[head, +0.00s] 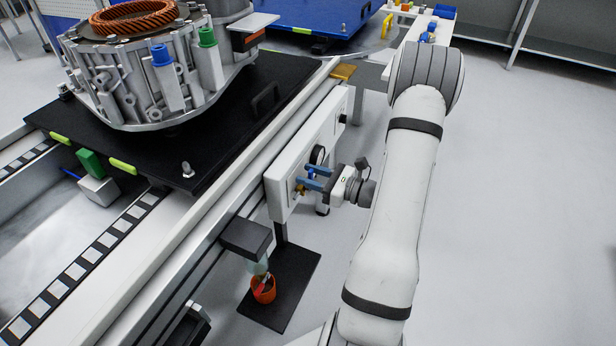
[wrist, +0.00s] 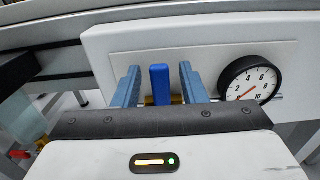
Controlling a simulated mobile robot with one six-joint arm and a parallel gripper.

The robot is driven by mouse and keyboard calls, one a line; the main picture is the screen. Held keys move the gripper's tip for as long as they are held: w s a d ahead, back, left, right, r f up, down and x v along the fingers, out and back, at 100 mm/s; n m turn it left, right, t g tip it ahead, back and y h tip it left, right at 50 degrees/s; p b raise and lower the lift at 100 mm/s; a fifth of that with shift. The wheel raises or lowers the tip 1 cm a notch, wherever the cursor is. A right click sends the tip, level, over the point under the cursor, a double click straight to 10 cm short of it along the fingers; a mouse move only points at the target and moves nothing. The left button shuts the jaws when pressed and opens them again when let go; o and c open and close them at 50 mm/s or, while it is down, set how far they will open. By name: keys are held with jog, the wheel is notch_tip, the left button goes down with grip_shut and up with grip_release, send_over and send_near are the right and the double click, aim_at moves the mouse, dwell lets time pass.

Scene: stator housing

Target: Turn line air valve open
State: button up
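The valve's blue handle (wrist: 160,84) stands upright in the wrist view, in front of a white panel. Parts of its brass body (wrist: 178,99) show low beside the handle. My gripper (wrist: 161,82) is open, with one blue-grey finger on each side of the handle. A gap shows between the handle and each finger, so it is not clasped. In the head view my gripper (head: 310,178) is at the white panel's front face, with brass fittings (head: 300,189) by its fingertips. The handle is hard to tell apart from the fingers there.
A round pressure gauge (wrist: 250,82) sits close to the right finger; its red needle points to the lower left. The white panel (head: 285,190) runs along the conveyor side. The floor (head: 520,200) at the right is clear.

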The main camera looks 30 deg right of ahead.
grip_shut()
dwell(0.3)
